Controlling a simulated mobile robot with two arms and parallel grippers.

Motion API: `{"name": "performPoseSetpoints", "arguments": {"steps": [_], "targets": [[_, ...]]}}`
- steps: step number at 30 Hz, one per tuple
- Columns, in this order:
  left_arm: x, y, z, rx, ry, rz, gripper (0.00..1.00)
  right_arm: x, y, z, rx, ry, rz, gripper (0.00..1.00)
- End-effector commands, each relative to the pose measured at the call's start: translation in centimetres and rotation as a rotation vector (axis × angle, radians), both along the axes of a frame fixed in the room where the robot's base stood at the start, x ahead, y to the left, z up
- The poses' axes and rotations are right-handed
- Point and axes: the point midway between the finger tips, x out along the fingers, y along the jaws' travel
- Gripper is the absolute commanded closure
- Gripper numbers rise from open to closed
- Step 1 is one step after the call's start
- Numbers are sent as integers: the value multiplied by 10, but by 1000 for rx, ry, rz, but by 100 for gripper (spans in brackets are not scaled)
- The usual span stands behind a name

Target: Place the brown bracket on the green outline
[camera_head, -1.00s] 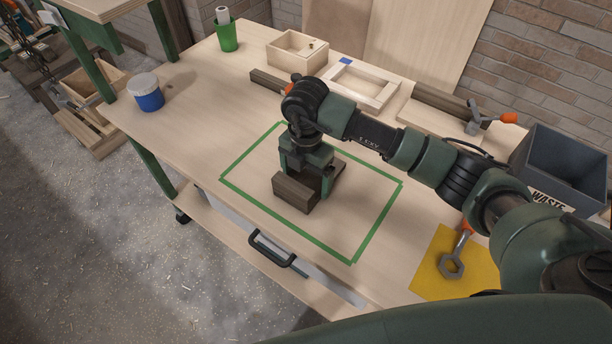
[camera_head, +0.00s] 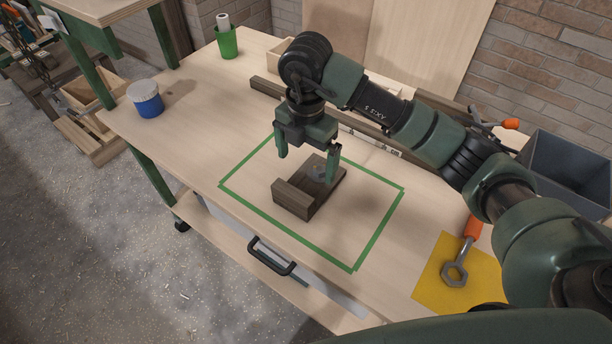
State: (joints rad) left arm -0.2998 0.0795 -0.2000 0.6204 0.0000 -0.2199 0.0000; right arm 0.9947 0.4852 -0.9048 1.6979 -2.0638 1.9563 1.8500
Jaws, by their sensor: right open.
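One fingertip hangs on the far left side and the other overlaps the bracket's far right part in the picture. The bracket stands apart from the green lines. My left gripper is not in view.
A grey waste bin (camera_head: 566,172) stands at the far right. A blue-and-white tub (camera_head: 146,99) and a green cup (camera_head: 227,42) stand at the left and back. The bench left of the outline is clear.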

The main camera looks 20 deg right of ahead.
Motion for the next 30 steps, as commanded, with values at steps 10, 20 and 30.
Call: {"name": "performPoseSetpoints", "arguments": {"steps": [10,20,30], "targets": [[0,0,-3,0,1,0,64,0,0,32,0,1,0,0],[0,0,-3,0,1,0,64,0,0,32,0,1,0,0],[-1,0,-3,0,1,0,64,0,0,32,0,1,0,0]]}}
